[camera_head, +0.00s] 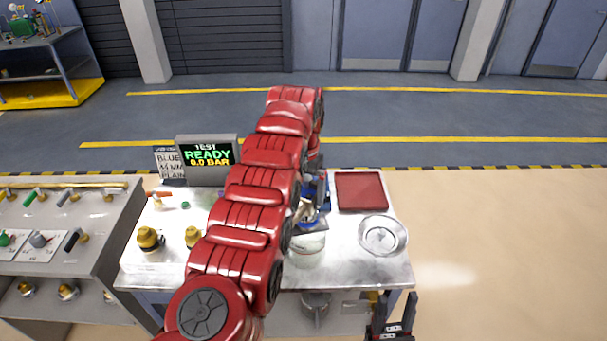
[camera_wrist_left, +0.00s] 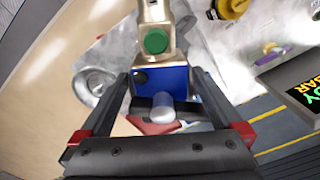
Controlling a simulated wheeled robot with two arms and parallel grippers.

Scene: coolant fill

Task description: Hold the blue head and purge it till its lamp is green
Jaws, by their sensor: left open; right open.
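The blue head (camera_wrist_left: 172,80) is a blue block under a brass body with a round green cap (camera_wrist_left: 155,41). I cannot tell whether that cap is a lit lamp. My left gripper (camera_wrist_left: 162,76) is open, its fingers on either side of the blue block. In the head view, the blue head (camera_head: 312,217) stands on the table, partly hidden by my red left arm, which also hides most of the gripper. A clear cylinder (camera_wrist_left: 163,108) shows between the fingers. My right gripper (camera_head: 390,332) is open and empty, low at the table's front right.
A screen (camera_head: 208,155) reads TEST READY 0.0 BAR. A red mat (camera_head: 362,192) and a round metal dish (camera_head: 382,236) lie at right. Yellow-brass fittings (camera_head: 150,240) stand at left. A side bench (camera_head: 60,235) with valves adjoins the table (camera_head: 345,268).

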